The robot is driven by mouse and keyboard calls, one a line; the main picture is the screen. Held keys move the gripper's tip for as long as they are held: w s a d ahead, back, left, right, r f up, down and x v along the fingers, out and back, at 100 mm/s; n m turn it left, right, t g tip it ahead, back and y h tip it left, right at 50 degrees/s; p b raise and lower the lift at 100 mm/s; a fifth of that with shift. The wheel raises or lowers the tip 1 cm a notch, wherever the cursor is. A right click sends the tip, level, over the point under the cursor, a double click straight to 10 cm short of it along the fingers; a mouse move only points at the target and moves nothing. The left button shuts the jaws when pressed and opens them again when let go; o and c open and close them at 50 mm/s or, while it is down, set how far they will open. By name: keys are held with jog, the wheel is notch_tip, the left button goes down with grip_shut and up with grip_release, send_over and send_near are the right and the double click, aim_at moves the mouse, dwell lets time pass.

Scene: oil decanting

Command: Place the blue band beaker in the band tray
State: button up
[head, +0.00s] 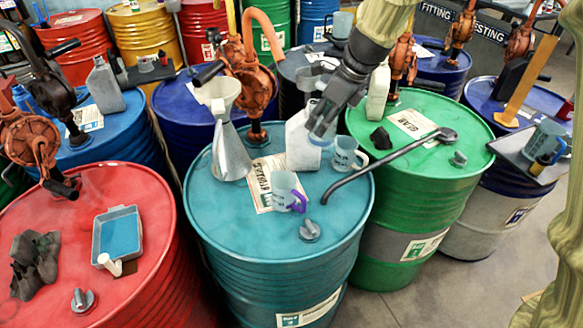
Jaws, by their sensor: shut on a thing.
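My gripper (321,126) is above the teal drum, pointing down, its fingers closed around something. A pale thing with a light blue patch (319,141) shows just under the fingertips; it is mostly hidden, and I cannot tell whether it is the blue band beaker. A pale grey-blue beaker (347,155) with a handle is just right of the fingertips. Another beaker (283,188) with a purple handle stands nearer the front of this drum. A shallow blue tray (103,238) lies on the red drum at left. A dark tray (509,151) at right holds a beaker (546,139).
A white jug (301,148) stands close to the fingers, and a metal funnel can (230,155) is to its left. A rust-coloured pump (250,72) rises behind. A long dark bar (385,163) spans the teal and green drums. The red drum's middle is bare.

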jog(key=shift+s+a+f, duration=0.1)
jog(key=shift+s+f, duration=0.25)
jog(key=shift+f, duration=0.25)
jog(key=shift+s+a+f, duration=0.1)
jog(key=shift+s+f, duration=0.2)
jog(key=shift+f, duration=0.3)
jog(key=f, duration=0.8)
jog(key=f+p, duration=0.1)
jog(key=f, duration=0.3)
jog(key=shift+w+f, duration=0.15)
jog(key=shift+w, duration=0.1)
jog(key=shift+w+d+f, duration=0.1)
jog(key=shift+w+f, duration=0.1)
jog(key=shift+f, duration=1.1)
jog(key=shift+s+r, duration=0.1)
